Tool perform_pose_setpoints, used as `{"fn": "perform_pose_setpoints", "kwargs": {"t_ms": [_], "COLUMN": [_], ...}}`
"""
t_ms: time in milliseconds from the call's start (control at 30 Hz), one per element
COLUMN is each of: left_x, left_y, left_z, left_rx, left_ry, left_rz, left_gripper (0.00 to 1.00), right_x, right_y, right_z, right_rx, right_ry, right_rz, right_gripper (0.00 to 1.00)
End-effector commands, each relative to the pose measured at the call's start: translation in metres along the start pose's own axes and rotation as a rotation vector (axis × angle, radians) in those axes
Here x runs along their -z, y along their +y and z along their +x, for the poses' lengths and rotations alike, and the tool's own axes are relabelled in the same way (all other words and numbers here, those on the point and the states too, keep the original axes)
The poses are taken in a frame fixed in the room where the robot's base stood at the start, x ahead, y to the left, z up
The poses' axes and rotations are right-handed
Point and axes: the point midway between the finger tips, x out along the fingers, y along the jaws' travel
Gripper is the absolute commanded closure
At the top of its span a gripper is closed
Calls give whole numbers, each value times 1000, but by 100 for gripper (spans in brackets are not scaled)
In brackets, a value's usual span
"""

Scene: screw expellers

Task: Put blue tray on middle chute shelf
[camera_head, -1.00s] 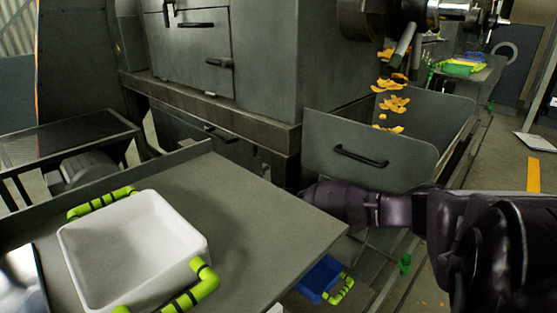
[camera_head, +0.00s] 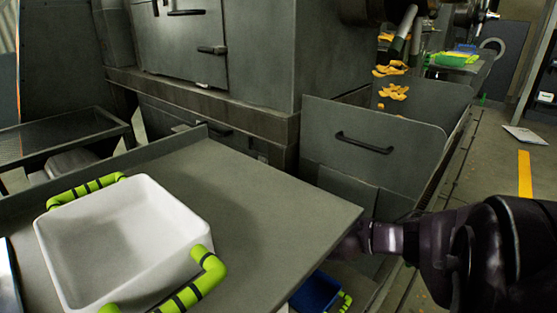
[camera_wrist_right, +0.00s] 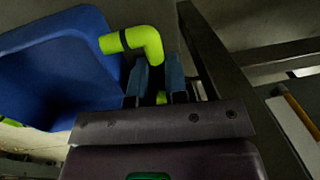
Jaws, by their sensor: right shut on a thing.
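The blue tray (camera_head: 315,292) is low at the bottom of the head view, partly hidden under the edge of the grey table. Its green handle (camera_head: 345,301) shows beside it. In the right wrist view the blue tray (camera_wrist_right: 60,65) fills the left side, with its green handle (camera_wrist_right: 140,41) reaching between my fingers. My right gripper (camera_wrist_right: 158,72) is shut on that handle. In the head view its fingers are hidden behind the table corner. My left gripper is not in view. I cannot tell which surface is the middle chute shelf.
A white tray (camera_head: 115,235) with green handles stands on the grey table (camera_head: 260,200). Behind are a large grey machine (camera_head: 200,60) and a bin (camera_head: 370,145) with orange pieces falling near it. Dark metal bars (camera_wrist_right: 215,65) stand close right of my right gripper.

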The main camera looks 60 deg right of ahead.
Motion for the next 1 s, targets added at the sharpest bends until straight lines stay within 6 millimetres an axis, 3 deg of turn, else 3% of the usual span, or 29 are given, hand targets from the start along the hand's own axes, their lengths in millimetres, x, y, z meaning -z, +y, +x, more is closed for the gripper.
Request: {"fn": "perform_pose_setpoints", "kwargs": {"t_ms": [233, 267, 433, 767, 1000], "left_x": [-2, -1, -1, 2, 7], "left_y": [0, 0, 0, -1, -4], "left_z": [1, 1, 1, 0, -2], "left_rx": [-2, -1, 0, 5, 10], "left_ry": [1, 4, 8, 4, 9], "left_rz": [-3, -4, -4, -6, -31], "left_gripper": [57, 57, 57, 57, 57], "right_x": [0, 0, 0, 0, 1], "right_y": [0, 0, -1, -2, -5], "right_z": [1, 2, 0, -6, -47], "right_rx": [0, 0, 2, 5, 12], "right_ry": [1, 0, 0, 0, 2], "right_rz": [0, 0, 0, 0, -3], "right_gripper": [100, 85, 61, 61, 61]}}
